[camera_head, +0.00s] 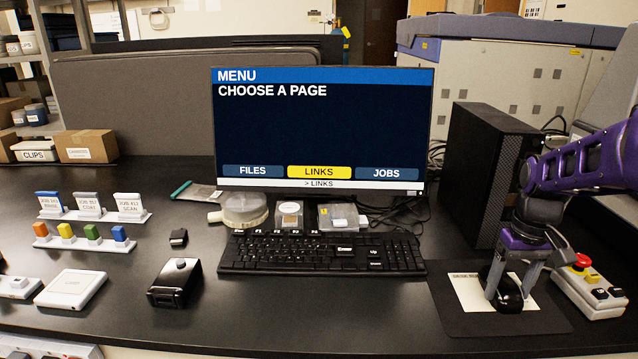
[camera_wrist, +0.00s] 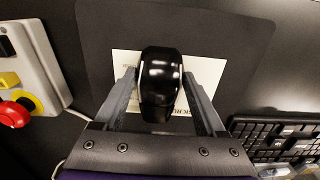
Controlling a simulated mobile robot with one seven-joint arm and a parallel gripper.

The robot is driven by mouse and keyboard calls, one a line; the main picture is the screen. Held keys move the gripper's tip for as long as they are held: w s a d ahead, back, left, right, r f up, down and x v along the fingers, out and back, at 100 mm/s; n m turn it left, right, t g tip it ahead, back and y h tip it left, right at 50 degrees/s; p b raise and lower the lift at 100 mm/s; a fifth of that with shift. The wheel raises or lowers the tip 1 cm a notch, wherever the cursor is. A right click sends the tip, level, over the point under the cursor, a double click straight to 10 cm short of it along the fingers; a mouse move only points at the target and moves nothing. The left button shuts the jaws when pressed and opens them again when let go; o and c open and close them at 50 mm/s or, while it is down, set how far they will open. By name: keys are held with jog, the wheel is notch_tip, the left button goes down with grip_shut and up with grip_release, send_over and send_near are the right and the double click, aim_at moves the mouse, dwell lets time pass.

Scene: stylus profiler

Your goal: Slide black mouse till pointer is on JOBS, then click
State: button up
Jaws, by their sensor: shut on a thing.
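The black mouse (camera_head: 508,290) is on a dark mouse mat (camera_head: 462,322), over a pale printed sheet, at the right of the desk. My gripper (camera_head: 508,283) is shut on the mouse, one finger on each side; the wrist view shows the mouse (camera_wrist: 161,80) between both fingers. The monitor (camera_head: 320,130) reads MENU, CHOOSE A PAGE. Its LINKS button (camera_head: 319,172) is yellow, and the line below reads "> LINKS". The JOBS button (camera_head: 387,174), right of LINKS, and the FILES button (camera_head: 252,171) are blue. I cannot make out a separate pointer arrow.
A control box (camera_head: 592,290) with a red button stands close right of the mat. A black keyboard (camera_head: 322,253) lies left of the mat. A black computer tower (camera_head: 490,170) stands behind the mat. Bare mat shows around the sheet.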

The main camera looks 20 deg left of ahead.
aim_at(531, 300)
jog(key=shift+w+d+p, duration=0.3)
jog(key=shift+d+p, duration=0.05)
jog(key=shift+d, duration=0.6)
jog(key=shift+w+d+p, duration=0.3)
jog(key=shift+d, duration=0.6)
jog(key=shift+w+d+p, duration=0.3)
jog(key=shift+d+p, duration=0.05)
jog(key=shift+d, duration=0.6)
jog(key=o, duration=1.5)
notch_tip(531, 300, up, 7)
jog(key=p, duration=0.6)
jog(key=shift+r, duration=0.1)
